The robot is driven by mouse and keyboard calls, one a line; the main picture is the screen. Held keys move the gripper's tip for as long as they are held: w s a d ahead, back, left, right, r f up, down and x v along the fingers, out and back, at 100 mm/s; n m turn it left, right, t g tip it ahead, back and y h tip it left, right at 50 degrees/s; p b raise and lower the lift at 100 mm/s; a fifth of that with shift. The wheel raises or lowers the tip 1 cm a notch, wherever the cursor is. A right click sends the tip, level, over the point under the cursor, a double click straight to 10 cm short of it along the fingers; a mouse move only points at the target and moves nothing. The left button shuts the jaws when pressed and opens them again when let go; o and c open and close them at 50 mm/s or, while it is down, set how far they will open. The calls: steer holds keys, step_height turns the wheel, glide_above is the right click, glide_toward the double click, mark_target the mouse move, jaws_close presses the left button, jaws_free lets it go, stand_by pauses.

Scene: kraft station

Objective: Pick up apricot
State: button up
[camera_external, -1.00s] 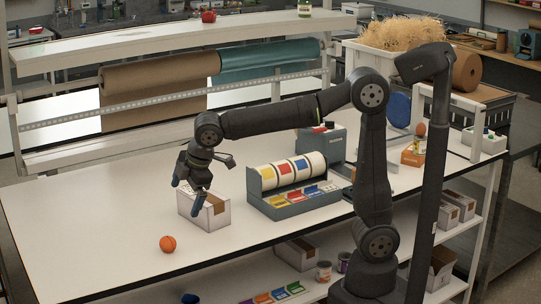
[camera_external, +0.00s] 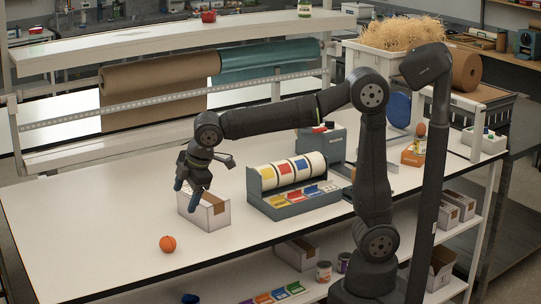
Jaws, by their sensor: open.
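A small round orange thing (camera_external: 167,244) with faint dark lines lies on the white table near its front edge. A brownish-orange, egg-shaped thing (camera_external: 420,129) sits above an orange stand at the right. I cannot tell for certain which of them is the apricot. My gripper (camera_external: 185,199) is open and points down, with nothing seen between its blue-tipped fingers. It appears in front of the small white carton, up and to the right of the orange ball and apart from it. The gripper hides part of the carton.
The small open carton (camera_external: 215,213) stands behind my gripper. A grey-green label dispenser (camera_external: 293,184) with coloured rolls stands to its right. An orange stand (camera_external: 412,157) is farther right. The table's left side is clear. Brown paper and green rolls (camera_external: 264,57) hang at the back.

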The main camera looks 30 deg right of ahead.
steer(key=w+a+m, duration=0.1)
steer(key=w+m, duration=0.1)
steer(key=m, duration=0.4)
steer(key=r+m+g+h, duration=0.15)
steer(key=m+g, duration=0.25)
steer(key=m, duration=1.5)
glide_above(167, 238)
steer(key=shift+h, duration=0.35)
step_height(167, 238, down, 12)
steer(key=shift+w+f, duration=0.15)
steer(key=shift+d+f, duration=0.1)
steer(key=shift+f, duration=2.5)
steer(key=c, duration=1.1)
steer(key=shift+r, duration=0.1)
